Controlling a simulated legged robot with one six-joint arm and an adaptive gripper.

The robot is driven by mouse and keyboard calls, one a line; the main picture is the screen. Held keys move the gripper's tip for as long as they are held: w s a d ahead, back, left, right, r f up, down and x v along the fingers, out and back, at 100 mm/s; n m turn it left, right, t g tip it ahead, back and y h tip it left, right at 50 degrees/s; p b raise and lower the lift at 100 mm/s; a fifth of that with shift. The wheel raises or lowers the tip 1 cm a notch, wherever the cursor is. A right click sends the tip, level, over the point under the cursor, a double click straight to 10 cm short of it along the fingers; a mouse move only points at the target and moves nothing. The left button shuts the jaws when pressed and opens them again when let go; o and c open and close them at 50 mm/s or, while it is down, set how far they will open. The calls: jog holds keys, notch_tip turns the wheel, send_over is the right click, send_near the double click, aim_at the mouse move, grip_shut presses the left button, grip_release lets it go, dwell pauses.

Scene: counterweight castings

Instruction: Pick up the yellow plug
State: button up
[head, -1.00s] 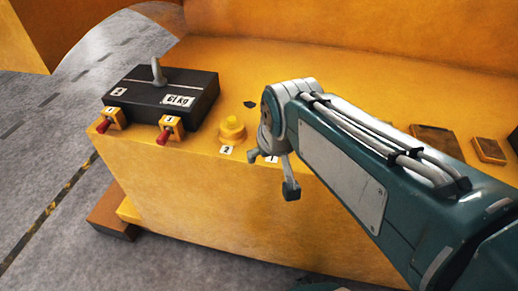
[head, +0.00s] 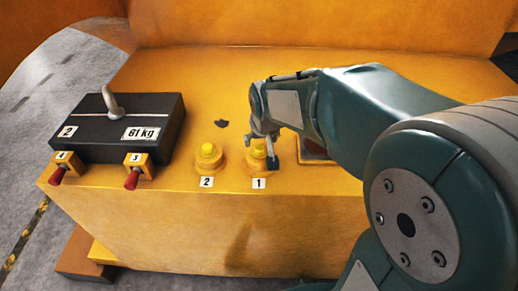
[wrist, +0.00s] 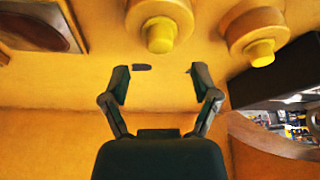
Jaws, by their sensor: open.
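Two yellow plugs sit in round yellow sockets near the front edge of a yellow casting. The plug by label 2 (head: 208,150) is clear in the head view. The plug by label 1 (head: 259,151) is partly covered by my gripper (head: 266,146). In the wrist view, the plug by label 1 (wrist: 160,36) is above the fingertips, and the plug by label 2 (wrist: 262,52) is at upper right. My gripper (wrist: 156,72) is open and empty. Its height above the surface is hard to judge.
A black 61 kg weight (head: 105,135) with a grey handle stands left of the plugs. Two red-tipped switches, labels 4 (head: 58,172) and 3 (head: 134,176), are in front of it. A dark chip (head: 222,123) lies behind the plugs. A brown recess (wrist: 40,25) shows at left.

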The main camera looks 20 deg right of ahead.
aim_at(260, 148)
jog(key=x, duration=0.5)
jog(key=shift+s+a, duration=0.1)
jog(key=shift+s, duration=0.05)
jog(key=shift+s, duration=0.1)
jog(key=c, duration=1)
